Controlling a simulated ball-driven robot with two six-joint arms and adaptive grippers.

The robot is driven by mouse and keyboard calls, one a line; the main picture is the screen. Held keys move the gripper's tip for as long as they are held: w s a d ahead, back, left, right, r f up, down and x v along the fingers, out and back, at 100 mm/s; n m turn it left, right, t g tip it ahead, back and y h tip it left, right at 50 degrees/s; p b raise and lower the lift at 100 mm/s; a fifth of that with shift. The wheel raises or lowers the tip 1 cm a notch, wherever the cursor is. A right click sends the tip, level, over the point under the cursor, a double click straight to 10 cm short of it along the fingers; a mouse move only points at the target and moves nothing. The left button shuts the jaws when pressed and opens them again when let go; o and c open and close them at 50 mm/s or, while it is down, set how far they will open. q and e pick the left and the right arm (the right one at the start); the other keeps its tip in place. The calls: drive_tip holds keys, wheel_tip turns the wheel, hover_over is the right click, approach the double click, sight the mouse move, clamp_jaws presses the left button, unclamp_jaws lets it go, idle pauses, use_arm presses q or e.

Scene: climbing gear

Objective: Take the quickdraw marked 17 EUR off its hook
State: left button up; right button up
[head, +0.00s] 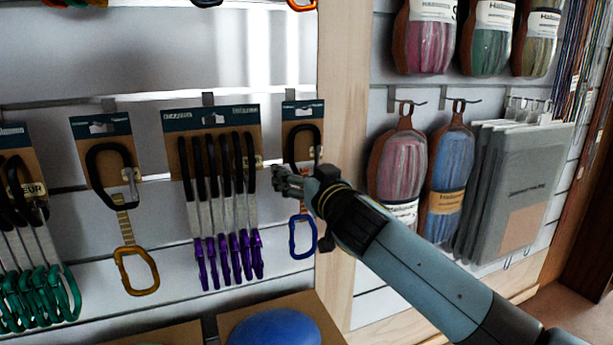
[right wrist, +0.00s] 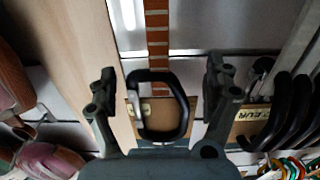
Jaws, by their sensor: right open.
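A single quickdraw with a black upper carabiner (head: 290,145) and a blue lower carabiner (head: 303,237) hangs on a brown card beside the wooden post. My open right gripper (head: 282,180) is in front of it and hides its middle. In the right wrist view, the black carabiner (right wrist: 182,115) and its reddish strap (right wrist: 157,30) lie between the spread fingers (right wrist: 162,78), with no clear contact. A small price label (right wrist: 145,109) shows behind the carabiner; its number is unreadable. No 17 EUR mark can be read. My left gripper is out of view.
A pack of purple-ended quickdraws (head: 228,205) hangs close on the left. Further left hang an orange-ended quickdraw (head: 136,270) and green-ended ones (head: 40,295). The wooden post (head: 342,90) and bundled ropes (head: 398,165) are on the right. A blue rounded object (head: 275,328) is below.

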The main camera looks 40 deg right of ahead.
drive_tip(key=c, duration=1.3)
drive_tip(key=shift+r, duration=0.35)
drive_tip(key=shift+s, duration=0.15)
drive_tip(key=shift+s+a+r, duration=0.15)
drive_tip(key=shift+s+a, duration=0.05)
drive_tip(key=shift+s, duration=0.5)
drive_tip(key=shift+v, duration=0.95)
drive_tip(key=shift+r, duration=0.1)
